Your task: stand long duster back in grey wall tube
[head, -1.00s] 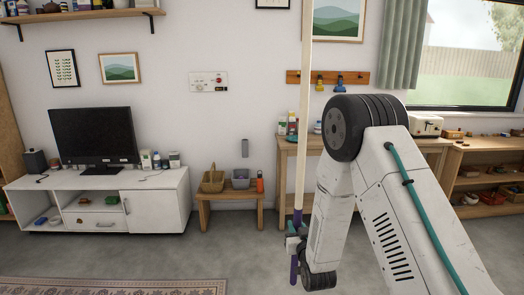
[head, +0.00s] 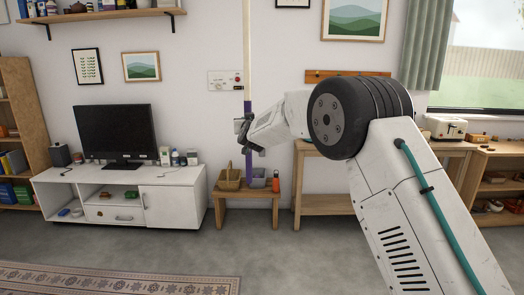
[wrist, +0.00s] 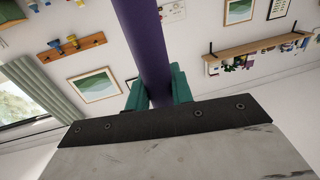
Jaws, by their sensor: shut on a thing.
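The long duster (head: 247,50) stands upright in the head view, with a pale pole above and a purple handle below. Its top runs out of the picture. My gripper (head: 245,132) is shut around the purple handle, which sticks out above and below the fingers. In the wrist view the purple handle (wrist: 146,45) passes between the green fingertips (wrist: 158,92). The grey wall tube does not show now; my gripper and forearm cover that part of the wall, above the small bench. I cannot tell how far the handle's lower end is from the tube.
Floor in front is clear.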

